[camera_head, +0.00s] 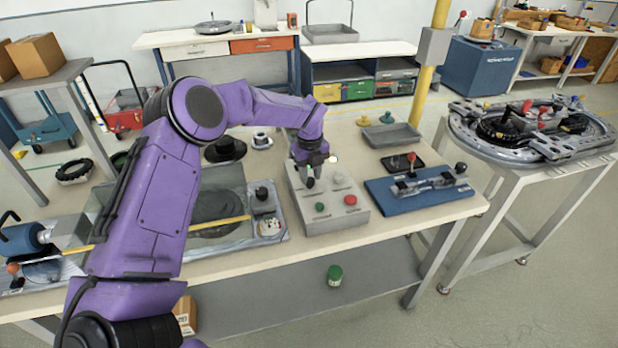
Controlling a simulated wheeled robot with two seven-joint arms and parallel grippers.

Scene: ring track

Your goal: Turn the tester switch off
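The tester is a grey box (338,215) on the workbench, with a sloped top panel. The panel carries a green button (320,207), a red button (350,200) and a pale round part (337,178). My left gripper (310,182) comes down from above over the back left of the panel, its dark fingertips close to the surface. The switch is not clearly visible; the gripper covers that part of the panel. I cannot tell whether the fingers touch anything or how far apart they are. My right gripper is not in view.
A blue fixture (420,190) with levers lies right of the tester, with a grey tray (392,135) behind it. A black knob part (263,197) stands to the left. A yellow post (427,75) rises behind the bench. A round track (530,130) stands at right.

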